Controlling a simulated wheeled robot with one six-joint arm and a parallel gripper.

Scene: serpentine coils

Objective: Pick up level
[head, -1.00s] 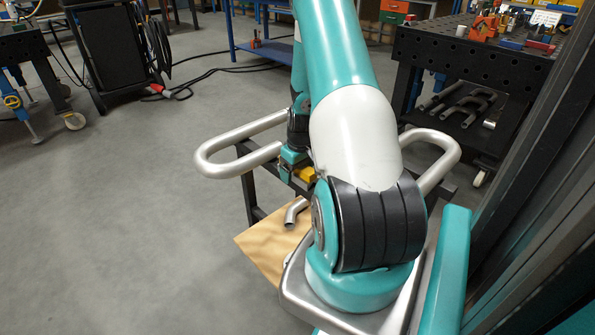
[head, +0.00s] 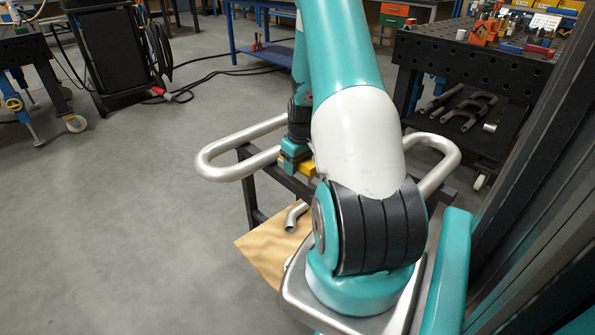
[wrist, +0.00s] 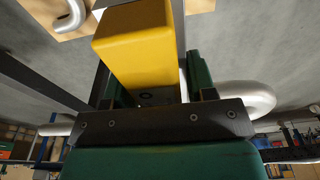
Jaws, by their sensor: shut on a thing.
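The level is a yellow block (wrist: 137,45), seen close up in the wrist view between the green fingers of my gripper (wrist: 152,78). My gripper is shut on it. In the head view my gripper (head: 293,165) is near the dark stand, and a small part of the yellow level (head: 307,170) shows beside it. My own arm hides much of the area around the level. I cannot tell whether the level touches the stand.
A bent steel tube coil (head: 225,172) extends on both sides of the dark stand (head: 250,195). Below lies a tan board (head: 262,248) with a short bent pipe (head: 296,214). A dark perforated table (head: 440,55) stands at the back right. Open floor is at left.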

